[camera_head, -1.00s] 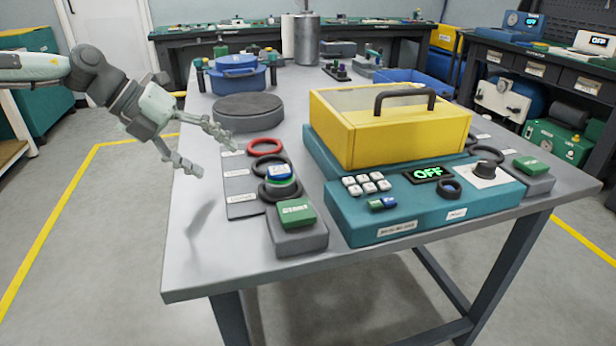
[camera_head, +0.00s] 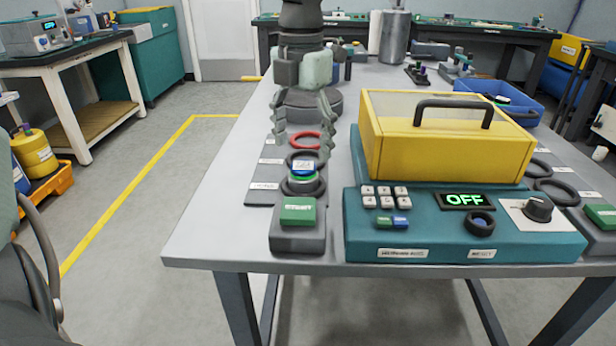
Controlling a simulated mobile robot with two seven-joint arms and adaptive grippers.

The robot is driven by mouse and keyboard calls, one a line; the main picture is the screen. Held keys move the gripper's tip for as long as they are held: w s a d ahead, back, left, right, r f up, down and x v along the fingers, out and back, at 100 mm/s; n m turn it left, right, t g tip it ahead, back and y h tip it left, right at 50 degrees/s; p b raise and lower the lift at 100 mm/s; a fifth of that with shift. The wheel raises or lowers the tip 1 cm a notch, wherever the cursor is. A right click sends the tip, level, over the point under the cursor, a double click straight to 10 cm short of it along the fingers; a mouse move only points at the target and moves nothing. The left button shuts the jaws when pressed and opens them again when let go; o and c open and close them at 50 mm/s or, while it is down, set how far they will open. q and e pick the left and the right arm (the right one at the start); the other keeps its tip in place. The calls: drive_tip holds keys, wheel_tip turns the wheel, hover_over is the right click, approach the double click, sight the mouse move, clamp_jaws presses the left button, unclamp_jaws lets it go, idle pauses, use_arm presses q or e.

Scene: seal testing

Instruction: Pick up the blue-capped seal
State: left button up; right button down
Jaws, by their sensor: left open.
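The blue-capped seal (camera_head: 303,170) stands on the left part of the table, with a white mark on its blue top and a green band below it. A black ring (camera_head: 303,187) surrounds its base. My left gripper (camera_head: 304,148) is open and empty, fingers pointing down, and shows just behind and above the seal. Its two fingers appear either side of a red ring (camera_head: 305,137) and a black ring (camera_head: 292,158). I cannot tell its exact height above them. My right gripper is not in view.
A green button box (camera_head: 298,238) stands in front of the seal. To the right is the teal tester (camera_head: 440,240) with a yellow lidded housing (camera_head: 450,155) and a display reading OFF. The table's left strip (camera_head: 215,215) is clear.

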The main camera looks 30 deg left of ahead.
sight(303, 166)
use_arm(q)
wheel_tip(303, 166, down, 5)
drive_tip(key=shift+s+d+f+p, duration=0.1)
drive_tip(key=shift+s+d+p, duration=0.05)
drive_tip(key=shift+p, duration=0.2)
drive_tip(key=shift+c, duration=0.4)
drive_tip(key=c, duration=1.5)
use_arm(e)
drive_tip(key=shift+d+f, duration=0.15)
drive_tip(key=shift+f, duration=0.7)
